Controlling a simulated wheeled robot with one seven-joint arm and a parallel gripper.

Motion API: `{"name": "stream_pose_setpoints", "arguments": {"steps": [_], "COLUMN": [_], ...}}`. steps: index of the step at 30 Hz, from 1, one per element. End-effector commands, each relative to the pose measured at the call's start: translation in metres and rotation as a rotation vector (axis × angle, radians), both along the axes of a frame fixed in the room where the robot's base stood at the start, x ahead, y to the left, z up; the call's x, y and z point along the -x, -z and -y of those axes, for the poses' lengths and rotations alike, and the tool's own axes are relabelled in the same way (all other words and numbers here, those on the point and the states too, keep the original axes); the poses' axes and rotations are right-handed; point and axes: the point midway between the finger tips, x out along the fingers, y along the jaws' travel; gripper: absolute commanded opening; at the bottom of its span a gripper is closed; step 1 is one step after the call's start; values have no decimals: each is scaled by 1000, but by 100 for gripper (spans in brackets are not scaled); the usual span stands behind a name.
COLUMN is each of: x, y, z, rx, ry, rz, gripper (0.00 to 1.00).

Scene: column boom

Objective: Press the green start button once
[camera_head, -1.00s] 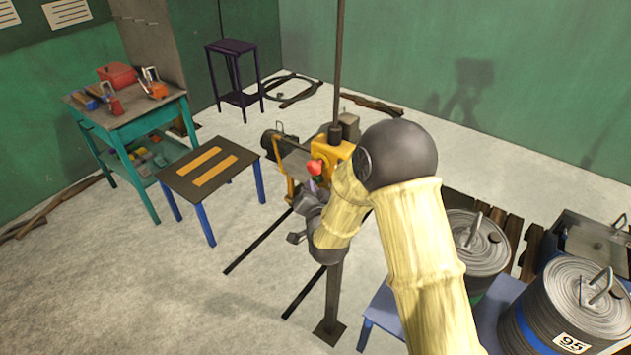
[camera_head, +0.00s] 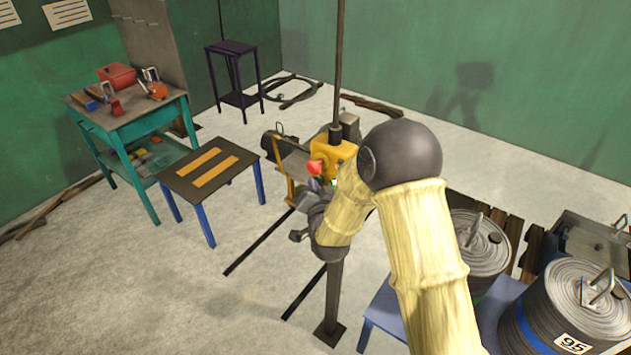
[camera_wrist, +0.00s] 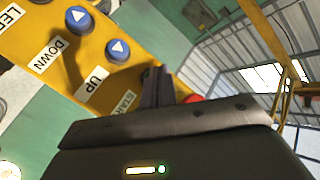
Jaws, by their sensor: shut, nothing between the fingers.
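The yellow control box (camera_head: 328,150) hangs on the upright pole in the head view. In the wrist view its yellow face (camera_wrist: 130,60) fills the upper left, tilted. It bears two blue buttons with white arrows, one by the DOWN label and one by the UP label (camera_wrist: 93,82). The START label (camera_wrist: 124,103) is partly covered by my gripper (camera_wrist: 156,76). Its dark fingers are closed together in front of the panel by that label. A red button (camera_wrist: 194,98) shows just right of the fingers.
A dark table with two orange strips (camera_head: 205,168) stands left of the pole. A teal workbench with tools (camera_head: 120,125) is behind it. Wound drums (camera_head: 565,315) stand at the right. Floor at front left is clear.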

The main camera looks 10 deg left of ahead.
Motion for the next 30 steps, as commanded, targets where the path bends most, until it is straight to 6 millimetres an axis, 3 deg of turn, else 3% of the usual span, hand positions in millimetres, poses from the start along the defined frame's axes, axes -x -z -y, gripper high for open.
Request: {"name": "stream_pose_setpoints", "arguments": {"steps": [30], "x": [21], "y": [0], "z": [-9], "rx": [-1], "ry": [0], "rz": [1], "gripper": [0]}}
